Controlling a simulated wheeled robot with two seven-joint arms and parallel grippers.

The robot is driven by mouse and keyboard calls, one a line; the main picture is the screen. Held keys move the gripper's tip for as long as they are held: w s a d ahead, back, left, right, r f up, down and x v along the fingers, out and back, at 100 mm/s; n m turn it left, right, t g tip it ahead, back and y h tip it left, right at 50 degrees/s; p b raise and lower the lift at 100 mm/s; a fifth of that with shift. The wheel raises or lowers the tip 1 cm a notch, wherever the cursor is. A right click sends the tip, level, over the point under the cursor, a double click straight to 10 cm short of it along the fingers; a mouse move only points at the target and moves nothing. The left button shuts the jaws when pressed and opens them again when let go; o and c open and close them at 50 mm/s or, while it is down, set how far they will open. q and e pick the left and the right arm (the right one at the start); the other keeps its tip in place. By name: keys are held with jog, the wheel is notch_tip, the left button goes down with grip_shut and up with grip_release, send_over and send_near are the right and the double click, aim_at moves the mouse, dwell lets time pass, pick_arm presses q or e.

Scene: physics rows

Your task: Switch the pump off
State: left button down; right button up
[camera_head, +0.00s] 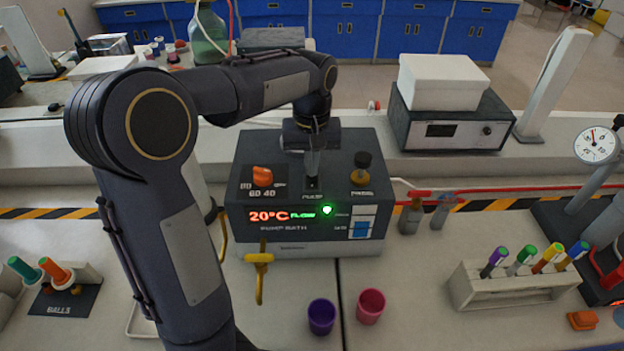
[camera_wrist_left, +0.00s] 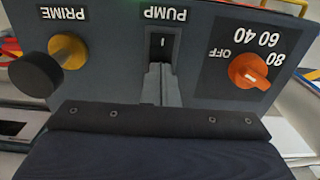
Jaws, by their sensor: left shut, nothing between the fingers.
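The dark pump bath unit (camera_head: 290,246) stands on the bench in the middle of the head view. Its display (camera_head: 282,215) reads 20°C in red and FLOW in green, and a green lamp (camera_head: 327,210) is lit. The black pump switch (camera_wrist_left: 162,43), marked with a white line, sits beside the PUMP label in the left wrist view. My left gripper (camera_head: 313,174) is shut and empty, pointing down at the switch. In the wrist view its fingertips (camera_wrist_left: 160,68) overlap the switch's edge; I cannot tell whether they touch it. My right gripper is out of view.
An orange dial (camera_wrist_left: 249,72) and a brass PRIME plunger with a black knob (camera_wrist_left: 38,74) flank the switch. A yellow tap (camera_head: 259,259), a purple cup (camera_head: 321,316) and a pink cup (camera_head: 371,306) are in front. A tube rack (camera_head: 510,290) stands at right.

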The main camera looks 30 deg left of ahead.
pick_arm(q)
jog(key=shift+f, duration=0.15)
notch_tip(320, 180, up, 7)
jog(key=p, duration=0.6)
dwell(0.4)
dwell(0.4)
jog(key=shift+s, duration=0.4)
jog(key=s+d+f+m+t+h+b, duration=0.1)
jog(key=s+d+f+m+t+h, duration=0.1)
jog(key=s, duration=0.8)
jog(key=s+d+f+m+t+h, duration=0.1)
jog(key=s+d, duration=0.4)
jog(key=s, duration=0.6)
jog(key=f+m+t, duration=0.1)
jog(key=t, duration=0.1)
jog(key=shift+s+d+f+m+t+h+b, duration=0.2)
jog(key=shift+m+t+h+b, duration=0.1)
jog(key=shift+m+h+b, duration=0.1)
